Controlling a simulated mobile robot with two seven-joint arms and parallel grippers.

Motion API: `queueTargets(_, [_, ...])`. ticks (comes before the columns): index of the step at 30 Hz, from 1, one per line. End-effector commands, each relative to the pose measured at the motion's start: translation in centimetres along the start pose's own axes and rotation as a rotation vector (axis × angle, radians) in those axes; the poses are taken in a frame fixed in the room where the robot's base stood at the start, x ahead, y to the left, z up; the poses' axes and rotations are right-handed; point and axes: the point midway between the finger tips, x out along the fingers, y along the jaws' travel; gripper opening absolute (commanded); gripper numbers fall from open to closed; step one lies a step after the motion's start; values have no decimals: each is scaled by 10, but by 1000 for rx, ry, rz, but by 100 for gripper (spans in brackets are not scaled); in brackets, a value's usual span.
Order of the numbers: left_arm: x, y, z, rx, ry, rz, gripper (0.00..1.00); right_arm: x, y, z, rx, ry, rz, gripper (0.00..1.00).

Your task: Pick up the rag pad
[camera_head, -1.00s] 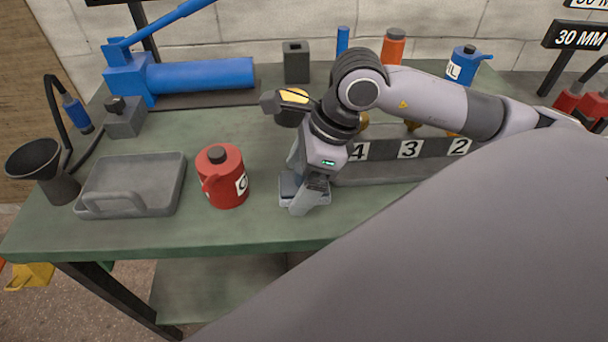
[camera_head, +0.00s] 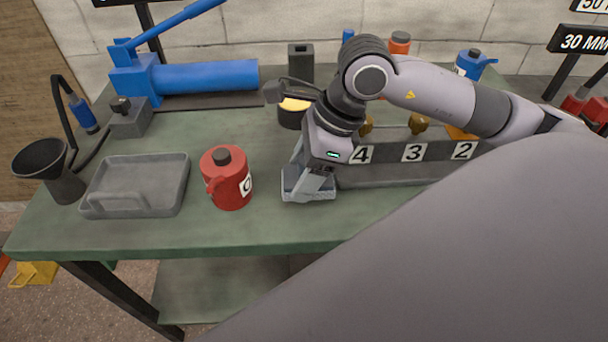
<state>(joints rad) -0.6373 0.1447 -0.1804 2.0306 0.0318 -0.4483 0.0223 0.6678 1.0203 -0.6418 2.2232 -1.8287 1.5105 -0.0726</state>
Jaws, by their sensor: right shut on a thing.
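The rag pad (camera_head: 291,181) is a small grey-blue pad at the front middle of the green bench, just right of the red can (camera_head: 227,180). My right gripper (camera_head: 307,188) points down at it and is shut on it; the fingers cover part of the pad. Whether the pad is clear of the bench top is hard to tell. My left gripper is not in view.
A grey tray (camera_head: 177,198) and black funnel (camera_head: 40,158) stand at left. A numbered grey rack (camera_head: 390,172) is close on the gripper's right. A yellow-topped dark tin (camera_head: 291,118) stands behind. The bench's front edge is near.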

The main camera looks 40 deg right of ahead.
Motion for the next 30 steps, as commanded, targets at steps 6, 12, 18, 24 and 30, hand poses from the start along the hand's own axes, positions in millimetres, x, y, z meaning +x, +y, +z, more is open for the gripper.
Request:
queueTargets(6, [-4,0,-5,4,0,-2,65,-51,-1,22,-2,-7,-7,31])
queueTargets(12, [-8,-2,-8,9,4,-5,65,-102,-1,44,-3,-6,-6,31])
queueTargets(18, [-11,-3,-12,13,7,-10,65,-139,0,58,-1,-4,-5,31])
queueTargets(24, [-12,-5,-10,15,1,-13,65,-159,0,66,0,-2,-2,31])
queueTargets(30, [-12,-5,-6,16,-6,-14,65,-165,0,68,1,0,-1,31])
